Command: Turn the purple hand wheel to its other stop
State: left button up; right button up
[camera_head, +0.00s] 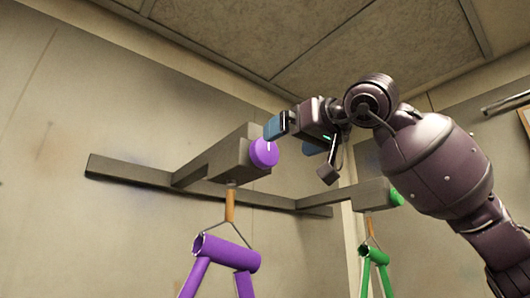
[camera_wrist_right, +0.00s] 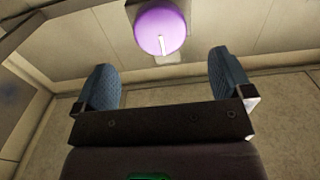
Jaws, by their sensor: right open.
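The purple hand wheel (camera_head: 265,153) is a round knob on the end of a grey block (camera_head: 228,157) in the head view. In the right wrist view the purple hand wheel (camera_wrist_right: 160,30) shows a white line mark, near the top middle, ahead of the fingertips. My right gripper (camera_head: 286,128) is beside the wheel, at its upper right in the head view. In the right wrist view my right gripper (camera_wrist_right: 165,85) is open, with its two blue-grey fingers apart and nothing between them. My left gripper is not in view.
A purple tube frame (camera_head: 228,252) hangs from a hook below the wheel's block. A green tube frame (camera_head: 374,256) hangs further right, below a bar with a green knob (camera_head: 396,197). A grey wall rail (camera_head: 130,168) runs behind them.

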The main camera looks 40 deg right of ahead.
aim_at(268, 151)
jog(key=w, duration=0.8)
jog(key=shift+w+a, duration=0.25)
jog(key=shift+a, duration=0.1)
jog(key=c, duration=0.9)
